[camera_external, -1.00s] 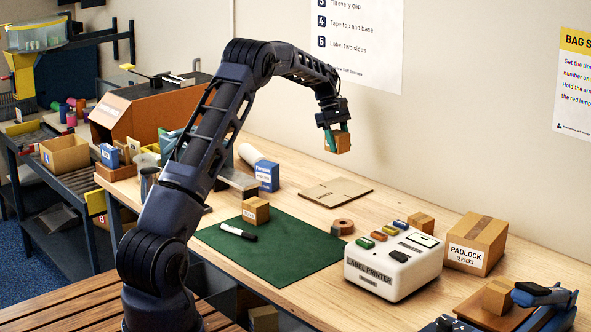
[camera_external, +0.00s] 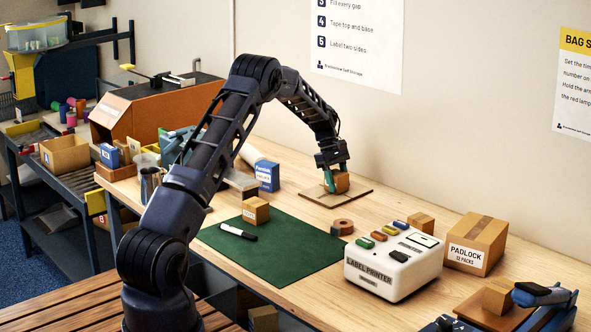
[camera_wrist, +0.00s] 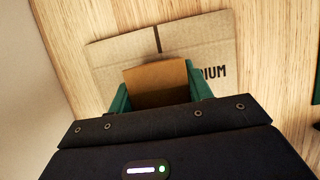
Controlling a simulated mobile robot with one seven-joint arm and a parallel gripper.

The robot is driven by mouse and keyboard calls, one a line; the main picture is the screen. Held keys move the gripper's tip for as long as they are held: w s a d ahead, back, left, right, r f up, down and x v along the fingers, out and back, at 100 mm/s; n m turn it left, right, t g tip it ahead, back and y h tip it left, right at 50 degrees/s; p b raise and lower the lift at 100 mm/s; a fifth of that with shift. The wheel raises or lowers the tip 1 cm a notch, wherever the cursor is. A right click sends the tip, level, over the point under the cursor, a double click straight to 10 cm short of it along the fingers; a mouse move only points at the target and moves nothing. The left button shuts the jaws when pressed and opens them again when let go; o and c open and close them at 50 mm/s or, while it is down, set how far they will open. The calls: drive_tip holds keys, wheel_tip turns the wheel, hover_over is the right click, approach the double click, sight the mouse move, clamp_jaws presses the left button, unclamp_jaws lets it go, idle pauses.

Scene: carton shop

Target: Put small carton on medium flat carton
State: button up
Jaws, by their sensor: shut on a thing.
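My gripper (camera_external: 331,176) is shut on a small brown carton (camera_external: 342,183), with its green fingers on either side of it. The small carton also shows between the fingers in the wrist view (camera_wrist: 156,83). The medium flat carton (camera_external: 358,194) lies flat on the bench near the wall, and in the wrist view it reads "...DIUM" (camera_wrist: 215,50). The small carton is over the flat carton, low above it or touching it; I cannot tell which. My gripper hides part of the flat carton.
A blue box (camera_external: 267,176) stands left of the flat carton. A tape roll (camera_external: 343,226), a label printer (camera_external: 394,262) and a padlock carton (camera_external: 476,245) are in front and to the right. Another small carton (camera_external: 255,211) and a marker (camera_external: 238,232) are on the green mat (camera_external: 290,255).

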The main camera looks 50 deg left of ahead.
drive_tip(key=shift+f, duration=0.1)
drive_tip(key=o, duration=1)
drive_tip(key=shift+c, duration=0.2)
